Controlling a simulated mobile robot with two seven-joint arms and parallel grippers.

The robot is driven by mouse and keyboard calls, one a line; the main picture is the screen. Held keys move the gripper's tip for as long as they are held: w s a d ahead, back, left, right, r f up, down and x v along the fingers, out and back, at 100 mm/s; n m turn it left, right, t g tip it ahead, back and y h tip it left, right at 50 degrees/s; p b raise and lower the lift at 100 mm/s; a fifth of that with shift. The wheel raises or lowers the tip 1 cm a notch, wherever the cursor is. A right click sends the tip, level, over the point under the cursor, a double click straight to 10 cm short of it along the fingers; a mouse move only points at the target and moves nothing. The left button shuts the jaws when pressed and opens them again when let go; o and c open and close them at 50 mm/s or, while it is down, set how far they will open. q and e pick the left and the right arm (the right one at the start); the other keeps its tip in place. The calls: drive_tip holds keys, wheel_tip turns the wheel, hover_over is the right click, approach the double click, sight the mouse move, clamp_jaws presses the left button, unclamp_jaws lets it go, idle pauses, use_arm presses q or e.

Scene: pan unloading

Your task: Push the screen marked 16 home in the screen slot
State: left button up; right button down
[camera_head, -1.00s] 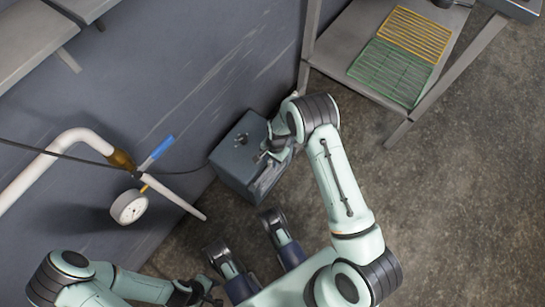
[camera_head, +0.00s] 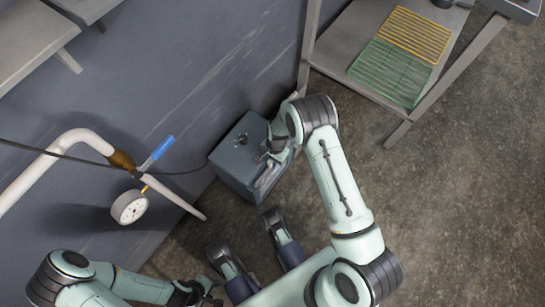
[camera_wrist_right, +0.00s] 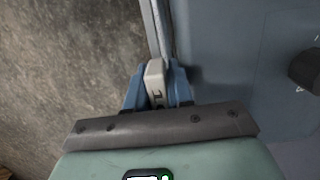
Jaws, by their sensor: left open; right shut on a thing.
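A grey-blue box-shaped unit (camera_head: 232,165) with a dark knob on top stands on the floor against the wall. My right gripper (camera_head: 266,157) is at the box's right side. In the right wrist view, its blue fingers (camera_wrist_right: 157,88) are shut on a pale grey tab (camera_wrist_right: 155,72), which seems to be the grip of the screen. Its marking is too small to read. The screen's body and the slot's inside are hidden, so I cannot tell how deep it sits. My left gripper (camera_head: 202,290) is open and empty at the bottom left, away from the box.
A white pipe with a blue-handled valve (camera_head: 157,151) and a gauge (camera_head: 129,207) juts from the wall on the left. A metal shelf (camera_head: 345,62) at upper right carries a yellow rack (camera_head: 414,35) and a green rack (camera_head: 391,72). The floor at right is clear.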

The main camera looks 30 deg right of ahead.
drive_tip(key=shift+f, duration=0.15)
idle(0.7)
drive_tip(key=c, duration=0.9)
unclamp_jaws()
drive_tip(key=shift+w+a, duration=0.1)
drive_tip(key=shift+w, duration=0.1)
